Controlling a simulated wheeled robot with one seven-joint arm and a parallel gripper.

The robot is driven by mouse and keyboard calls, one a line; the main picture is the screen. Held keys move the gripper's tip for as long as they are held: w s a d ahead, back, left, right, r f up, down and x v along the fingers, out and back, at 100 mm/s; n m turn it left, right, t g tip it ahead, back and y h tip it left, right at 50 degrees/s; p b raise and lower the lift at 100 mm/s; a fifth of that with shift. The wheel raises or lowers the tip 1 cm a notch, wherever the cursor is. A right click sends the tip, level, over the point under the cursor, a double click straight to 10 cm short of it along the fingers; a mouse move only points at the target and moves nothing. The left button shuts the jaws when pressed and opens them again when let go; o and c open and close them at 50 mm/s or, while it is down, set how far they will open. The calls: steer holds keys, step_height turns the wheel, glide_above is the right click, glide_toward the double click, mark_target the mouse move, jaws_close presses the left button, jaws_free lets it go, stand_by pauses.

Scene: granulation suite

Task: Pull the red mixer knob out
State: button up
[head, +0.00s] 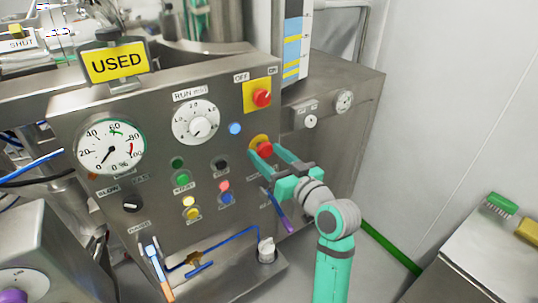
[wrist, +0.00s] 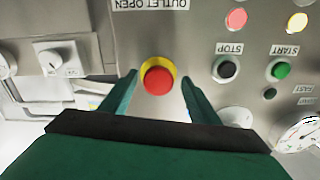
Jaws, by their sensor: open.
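The red mixer knob (head: 266,150) is a round red mushroom head on a yellow ring, on the grey steel control panel (head: 150,185). In the wrist view the knob (wrist: 158,81) sits centred between my fingers, under a partly cut label reading "OUTLET OPEN". My gripper (head: 264,149) is open, with its green fingers reaching to either side of the knob. In the wrist view my gripper (wrist: 159,79) shows a gap between each finger and the knob. I cannot tell how far the fingertips reach past the knob head.
A red rotary switch (head: 262,97) on a yellow plate is above the knob. Stop (wrist: 227,69) and start (wrist: 280,70) buttons are close by. A purple-handled tool (head: 279,212) hangs below my gripper. A bench (head: 480,262) stands at the right.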

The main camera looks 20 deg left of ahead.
steer(key=shift+d, duration=0.1)
steer(key=c, duration=1.4)
steer(key=shift+s+d, duration=0.35)
steer(key=shift+d, duration=0.25)
jaws_close()
steer(key=o, duration=1.4)
jaws_free()
steer(key=v, duration=1.1)
steer(key=shift+w, duration=0.15)
